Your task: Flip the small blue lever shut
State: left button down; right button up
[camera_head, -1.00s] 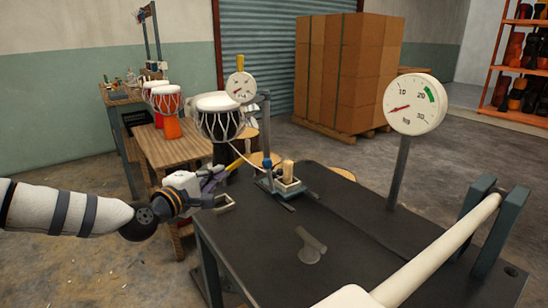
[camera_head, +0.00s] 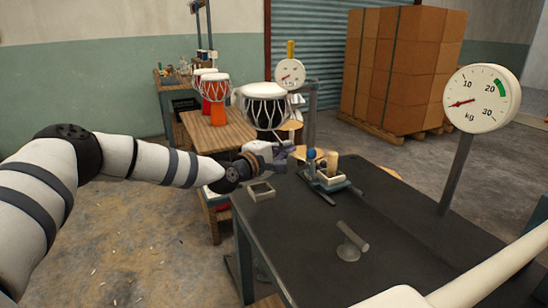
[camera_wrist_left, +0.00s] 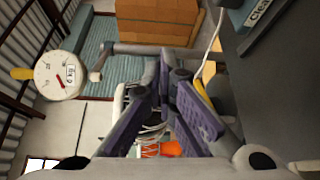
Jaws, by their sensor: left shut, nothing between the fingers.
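A small lever with a round blue knob (camera_head: 311,154) stands upright on a blue-and-white fixture (camera_head: 328,182) at the table's far left edge, beside a tan wooden block (camera_head: 333,162). My left gripper (camera_head: 288,152) is just left of the knob, and a small gap seems to remain between them. Its purple fingers (camera_wrist_left: 166,75) are shut with nothing between them in the left wrist view. The lever itself cannot be made out there; a lettered blue block (camera_wrist_left: 258,14) shows at the top right. My right gripper is not in view.
A black-and-white goblet drum (camera_head: 266,108) stands behind my left gripper. A small open tray (camera_head: 262,191) and a grey T-shaped piece (camera_head: 351,243) are on the dark table (camera_head: 300,235). A kg dial (camera_head: 480,98) stands at the right. The table's middle is mostly clear.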

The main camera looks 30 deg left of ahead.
aim_at(313, 166)
pick_arm(q)
jog(key=d, duration=0.1)
jog(key=d+p, duration=0.1)
jog(key=s+d+p, duration=0.1)
jog(key=shift+s+d+r, duration=0.1)
jog(key=shift+d+r, duration=0.25)
jog(key=shift+f, duration=0.1)
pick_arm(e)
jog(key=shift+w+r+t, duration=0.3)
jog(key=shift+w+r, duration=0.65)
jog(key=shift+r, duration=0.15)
pick_arm(q)
jog(key=shift+d, duration=0.1)
jog(key=shift+s+d+m, duration=0.15)
jog(key=shift+m, duration=0.15)
